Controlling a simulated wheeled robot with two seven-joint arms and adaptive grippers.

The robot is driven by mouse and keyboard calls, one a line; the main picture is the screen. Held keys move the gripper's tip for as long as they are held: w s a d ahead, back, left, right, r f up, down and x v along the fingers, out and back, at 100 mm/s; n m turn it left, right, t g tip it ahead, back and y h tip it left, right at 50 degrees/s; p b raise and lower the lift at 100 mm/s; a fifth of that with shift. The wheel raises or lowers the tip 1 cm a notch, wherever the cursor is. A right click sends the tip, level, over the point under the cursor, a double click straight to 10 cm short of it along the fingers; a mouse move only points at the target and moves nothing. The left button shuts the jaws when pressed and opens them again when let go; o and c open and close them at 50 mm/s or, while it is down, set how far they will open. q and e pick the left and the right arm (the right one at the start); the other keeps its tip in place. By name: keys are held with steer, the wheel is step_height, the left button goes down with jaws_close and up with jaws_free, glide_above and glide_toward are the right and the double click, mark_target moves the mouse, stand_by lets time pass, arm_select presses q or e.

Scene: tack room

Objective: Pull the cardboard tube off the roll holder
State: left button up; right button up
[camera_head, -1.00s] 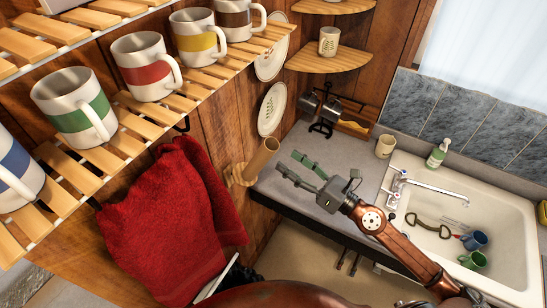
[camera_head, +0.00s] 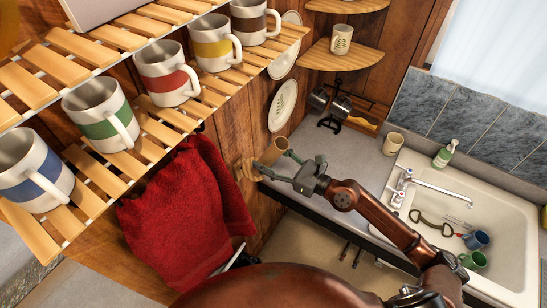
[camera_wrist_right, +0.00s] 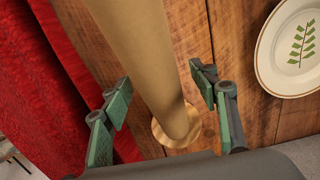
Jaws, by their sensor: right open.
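The cardboard tube (camera_head: 272,151) sticks out from the wooden wall on the round wooden roll holder (camera_head: 243,170), left of the counter. In the right wrist view the tube (camera_wrist_right: 141,50) runs from the top edge down to the holder's round base (camera_wrist_right: 181,130). My right gripper (camera_head: 284,163) is open at the tube. In the right wrist view its green fingers (camera_wrist_right: 160,78) stand one on each side of the tube, with gaps visible. The peg inside the tube is hidden. My left gripper is out of view.
A red towel (camera_head: 185,210) hangs close left of the holder. A slatted shelf (camera_head: 150,125) with several striped mugs is above it. A plate (camera_head: 283,106) hangs on the wall nearby. The sink (camera_head: 470,190) and tap lie right, beyond my right arm.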

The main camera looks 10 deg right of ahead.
steer(key=c, duration=1.2)
steer(key=shift+c, duration=0.2)
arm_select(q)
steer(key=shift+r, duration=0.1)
arm_select(e)
steer(key=shift+r, duration=0.1)
steer(key=shift+s+d+r+p, duration=0.3)
steer(key=shift+r+p, duration=0.35)
steer(key=shift+r, duration=0.15)
steer(key=shift+s+d+r+p, duration=0.25)
steer(key=shift+r+p, duration=0.4)
steer(key=shift+r, duration=0.2)
steer(key=shift+s+d+r+p, duration=0.3)
steer(key=shift+r+p, duration=0.35)
steer(key=shift+r, duration=0.15)
arm_select(q)
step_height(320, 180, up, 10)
steer(key=p, duration=0.6)
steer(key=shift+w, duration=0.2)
arm_select(e)
steer(key=s+d+r, duration=0.2)
steer(key=r, duration=0.4)
steer(key=s+d+r, duration=0.2)
steer(key=r, duration=0.4)
